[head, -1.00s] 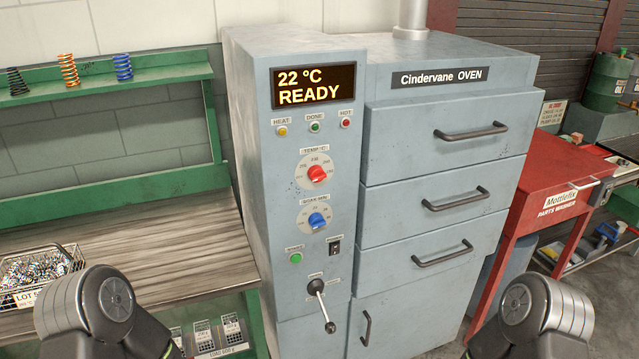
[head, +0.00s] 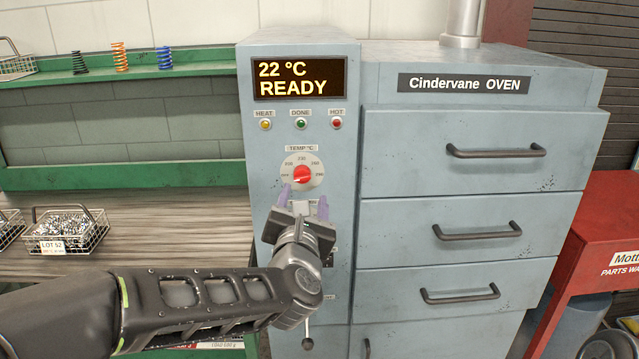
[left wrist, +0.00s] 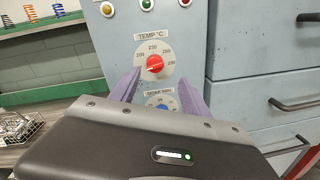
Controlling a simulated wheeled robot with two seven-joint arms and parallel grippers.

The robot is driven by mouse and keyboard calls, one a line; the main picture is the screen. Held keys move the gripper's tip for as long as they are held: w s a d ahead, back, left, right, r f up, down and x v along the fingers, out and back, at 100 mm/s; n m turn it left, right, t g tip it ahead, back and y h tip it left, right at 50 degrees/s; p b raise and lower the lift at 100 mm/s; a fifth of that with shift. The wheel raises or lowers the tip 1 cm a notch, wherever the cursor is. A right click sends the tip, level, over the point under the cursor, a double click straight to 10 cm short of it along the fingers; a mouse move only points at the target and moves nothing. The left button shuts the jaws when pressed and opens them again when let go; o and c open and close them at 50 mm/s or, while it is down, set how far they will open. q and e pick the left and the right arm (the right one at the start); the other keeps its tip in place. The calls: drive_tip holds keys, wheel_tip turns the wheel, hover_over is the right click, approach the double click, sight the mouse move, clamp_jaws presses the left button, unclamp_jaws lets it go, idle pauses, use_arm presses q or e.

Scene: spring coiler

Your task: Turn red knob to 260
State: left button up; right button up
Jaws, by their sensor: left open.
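The red knob (head: 302,174) sits on a round white dial under the TEMP °C label on the oven's control column. It also shows in the left wrist view (left wrist: 155,63), with numbers around it; its exact setting is too small to read surely. The display (head: 300,79) reads 22 °C READY. My left gripper (head: 303,200) is open and empty, just below the red knob in the head view, its purple fingers spread to either side. The blue knob (left wrist: 162,105) shows between the fingers in the left wrist view and is hidden in the head view. My right gripper is not in view.
Oven drawers with dark handles (head: 495,151) stand right of the column. A red parts washer (head: 610,230) is at the far right. A wire basket (head: 66,231) and bench (head: 150,215) lie left. HEAT, DONE and HOT lamps (head: 300,124) sit above the dial.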

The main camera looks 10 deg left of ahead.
sight(302, 179)
use_arm(q)
drive_tip(key=shift+n, duration=0.9)
drive_tip(key=w, duration=0.2)
drive_tip(key=w+a+p, duration=0.1)
drive_tip(key=w, duration=0.1)
drive_tip(key=w+a+p, duration=0.1)
drive_tip(key=w, duration=0.1)
drive_tip(key=shift+w+r, duration=0.1)
drive_tip(key=shift+w, duration=0.3)
drive_tip(key=shift+w+a, duration=0.15)
drive_tip(key=shift+w, duration=0.25)
drive_tip(key=shift+c, duration=0.3)
clamp_jaws()
